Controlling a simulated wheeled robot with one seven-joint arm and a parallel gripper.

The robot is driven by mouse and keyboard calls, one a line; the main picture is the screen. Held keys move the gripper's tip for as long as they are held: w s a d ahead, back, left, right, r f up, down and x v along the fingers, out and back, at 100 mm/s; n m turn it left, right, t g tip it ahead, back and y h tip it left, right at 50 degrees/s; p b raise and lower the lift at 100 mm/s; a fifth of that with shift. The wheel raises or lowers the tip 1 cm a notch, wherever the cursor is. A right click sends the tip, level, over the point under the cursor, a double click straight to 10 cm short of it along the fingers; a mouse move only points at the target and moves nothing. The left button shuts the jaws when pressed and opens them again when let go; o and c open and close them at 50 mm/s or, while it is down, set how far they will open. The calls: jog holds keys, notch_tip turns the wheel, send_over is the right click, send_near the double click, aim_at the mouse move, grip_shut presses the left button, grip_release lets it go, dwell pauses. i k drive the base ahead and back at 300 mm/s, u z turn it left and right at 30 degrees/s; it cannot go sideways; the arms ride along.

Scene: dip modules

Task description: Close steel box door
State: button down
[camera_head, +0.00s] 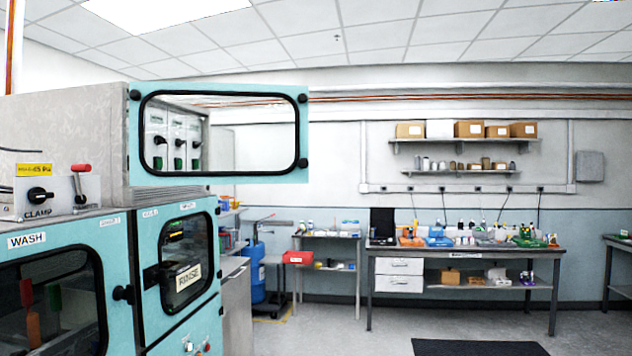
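The steel box (65,125) is a grey metal housing on top of the teal machine at the left. Its door (225,180) has a teal frame, a black-edged clear window and black knobs at its corners. The door stands open, reaching out to the right past the box's front face. Through the window I see a panel with several black and green levers (178,148). The hinge side is not clear from here. My gripper is not in view.
Below are teal doors labelled WASH (27,240) and RINSE (190,277), both looking shut. A clamp control (42,195) with a red-handled lever sits at left. A workbench (463,254) and shelves (465,142) stand at the back. Open floor lies at centre right, with a dark mat (478,347).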

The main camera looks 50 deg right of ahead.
aim_at(140, 92)
jog(key=z, duration=1.85)
jog(key=i, duration=1.15)
jog(key=u, duration=1.2)
